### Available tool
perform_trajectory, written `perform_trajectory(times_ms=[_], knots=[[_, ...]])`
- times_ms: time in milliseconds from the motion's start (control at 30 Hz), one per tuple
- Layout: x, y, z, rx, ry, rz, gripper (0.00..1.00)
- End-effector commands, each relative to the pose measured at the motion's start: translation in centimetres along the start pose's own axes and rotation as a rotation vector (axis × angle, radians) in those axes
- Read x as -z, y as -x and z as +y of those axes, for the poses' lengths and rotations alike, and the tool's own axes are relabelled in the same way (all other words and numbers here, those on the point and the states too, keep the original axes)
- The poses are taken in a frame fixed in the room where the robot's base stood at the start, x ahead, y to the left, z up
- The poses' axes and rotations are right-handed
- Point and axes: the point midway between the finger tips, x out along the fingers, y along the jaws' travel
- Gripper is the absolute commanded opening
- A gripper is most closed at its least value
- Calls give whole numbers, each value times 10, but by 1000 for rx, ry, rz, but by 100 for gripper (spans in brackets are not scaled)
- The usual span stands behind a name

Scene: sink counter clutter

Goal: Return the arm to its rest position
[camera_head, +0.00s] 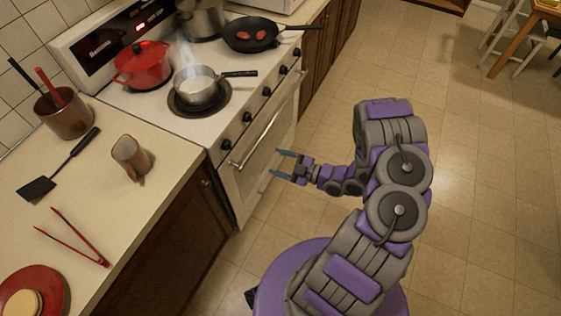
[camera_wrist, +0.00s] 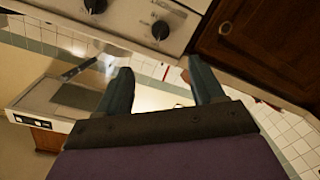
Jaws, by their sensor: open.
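My gripper (camera_head: 280,164) is at the end of my folded grey and purple arm, in front of the oven door. Its two fingers are apart, with nothing between them. In the wrist view, my gripper (camera_wrist: 160,90) also shows two dark fingers spread open. The fingertips are close to the oven door handle (camera_head: 262,136) in the head view; I cannot tell whether they touch it.
The white stove (camera_head: 225,128) holds a red pot (camera_head: 143,68), a steaming saucepan (camera_head: 197,88) and a black frying pan (camera_head: 252,35). Floor to the right (camera_head: 480,200) is clear.

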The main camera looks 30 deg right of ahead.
Motion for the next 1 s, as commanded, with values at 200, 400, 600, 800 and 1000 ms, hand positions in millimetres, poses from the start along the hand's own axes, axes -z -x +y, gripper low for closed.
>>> perform_trajectory(times_ms=[200, 400, 600, 800, 1000], knots=[[0, 0, 0, 0, 0, 0, 67], [-1, 0, 0, 3, 2, -6, 67], [-24, 0, 15, 80, 47, -157, 67], [-58, 13, 62, 170, 120, -483, 67], [-62, 36, 122, 166, 148, -805, 67]])
